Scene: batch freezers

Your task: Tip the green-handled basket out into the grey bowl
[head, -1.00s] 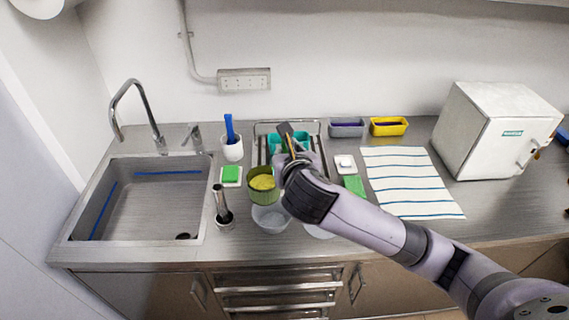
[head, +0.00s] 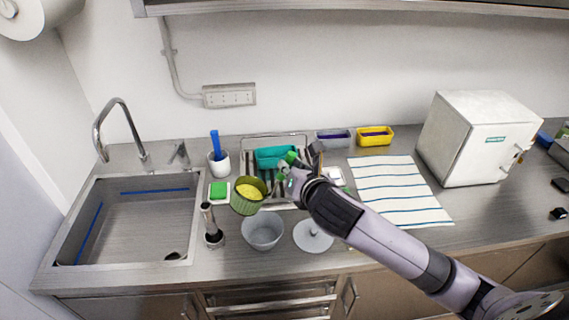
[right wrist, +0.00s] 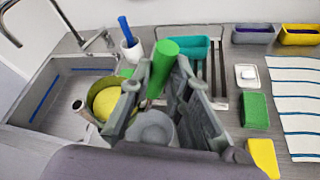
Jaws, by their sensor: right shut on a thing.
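The green basket (head: 248,205) holds a yellow mass (head: 251,190) and leans a little, above and behind the grey bowl (head: 263,232). My right gripper (head: 285,168) is shut on the basket's green handle, which shows between the fingers in the right wrist view (right wrist: 162,68). The basket also shows there, left of the fingers (right wrist: 93,96). The bowl stands upright on the counter and looks empty in the head view. In the right wrist view the fingers partly hide the bowl (right wrist: 152,130). My left gripper is out of view.
A round grey lid (head: 313,238) lies right of the bowl. A dark-based metal tool (head: 211,228) stands to its left. Behind are a wire rack (head: 300,140) with a teal tray (head: 277,156), a green sponge (head: 219,190) and a white cup (head: 218,163). The sink (head: 130,225) is at left.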

